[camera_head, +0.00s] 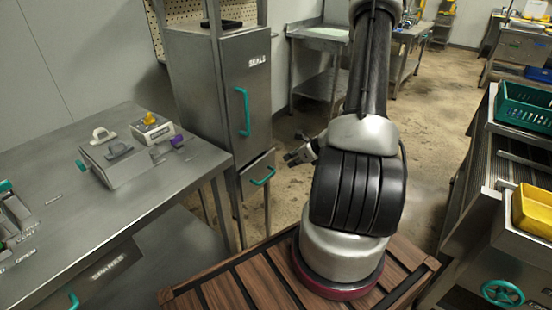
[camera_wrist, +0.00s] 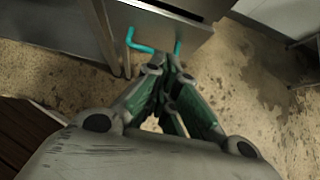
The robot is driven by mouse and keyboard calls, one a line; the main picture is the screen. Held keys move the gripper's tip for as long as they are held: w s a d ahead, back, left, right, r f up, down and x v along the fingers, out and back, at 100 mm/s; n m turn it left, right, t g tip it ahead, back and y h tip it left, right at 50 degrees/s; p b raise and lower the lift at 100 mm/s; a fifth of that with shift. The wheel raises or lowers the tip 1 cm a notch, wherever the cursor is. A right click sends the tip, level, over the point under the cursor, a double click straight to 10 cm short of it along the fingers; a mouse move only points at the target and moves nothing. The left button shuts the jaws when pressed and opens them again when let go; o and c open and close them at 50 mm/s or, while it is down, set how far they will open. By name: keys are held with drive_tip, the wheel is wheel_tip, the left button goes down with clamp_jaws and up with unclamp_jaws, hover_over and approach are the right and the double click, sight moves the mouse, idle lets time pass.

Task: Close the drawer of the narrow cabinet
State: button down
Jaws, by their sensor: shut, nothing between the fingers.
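The narrow grey cabinet (camera_head: 205,95) stands at the left centre, its upper door marked SEALS and fitted with a vertical teal handle (camera_head: 244,112). Below that door, the drawer (camera_head: 250,185) stands out a little from the cabinet, with a teal bar handle (camera_head: 263,177). In the wrist view, the drawer front (camera_wrist: 160,22) is at the top, with a dark gap behind its upper edge. The drawer handle (camera_wrist: 130,38) is partly hidden behind the fingertips. My gripper (camera_head: 288,158) is shut and empty, just right of the drawer front. Its fingertips (camera_wrist: 163,66) point at the drawer; contact cannot be told.
A steel bench (camera_head: 190,160) with small boxes stands left of the cabinet. A conveyor (camera_head: 485,175) with a green crate (camera_head: 525,107) and a yellow bin (camera_head: 535,210) is at the right. Stained floor (camera_head: 300,130) is clear beyond the drawer.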

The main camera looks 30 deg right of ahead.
sight(261, 161)
drive_tip(key=shift+w+a+r+x, duration=0.15)
drive_tip(key=shift+w+r+x, duration=0.2)
drive_tip(key=shift+x, duration=1.7)
drive_tip(key=shift+w+a+r+x, duration=0.1)
drive_tip(key=shift+w+r+x, duration=0.25)
drive_tip(key=shift+x, duration=1.7)
drive_tip(key=shift+w+a+r+x, duration=0.15)
drive_tip(key=shift+w+r+x, duration=0.15)
drive_tip(key=shift+x, duration=1.75)
drive_tip(key=shift+w+a+r, duration=0.1)
drive_tip(key=shift+w+a, duration=0.1)
drive_tip(key=shift+w, duration=0.4)
drive_tip(key=shift+w+a, duration=0.25)
drive_tip(key=shift+w, duration=0.4)
